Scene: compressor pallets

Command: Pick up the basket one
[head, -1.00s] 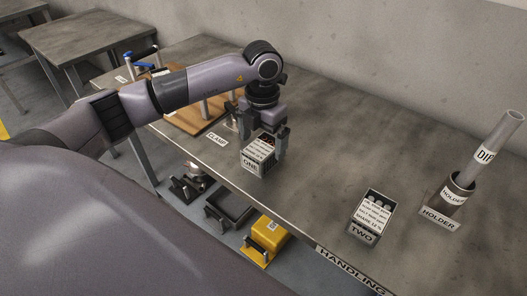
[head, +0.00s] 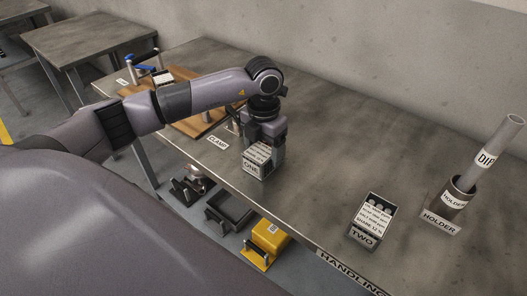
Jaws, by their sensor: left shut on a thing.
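Basket one (head: 253,166) is a small dark box with a white "ONE" label on its front, in the middle of the head view near the table's front edge. My left gripper (head: 264,146) points down over it, with its fingers around the upper part of the box, and is shut on it. The gripper hides much of the basket's top and contents. I cannot tell whether the basket's bottom touches the table (head: 320,150). My right gripper is not in view.
Basket two (head: 370,219) stands to the right, with a labelled card and grey cylinders inside. A holder (head: 452,197) with an upright "DIP" tube (head: 500,141) stands at the far right. A wooden board (head: 190,122) lies behind my left arm. The table's middle is clear.

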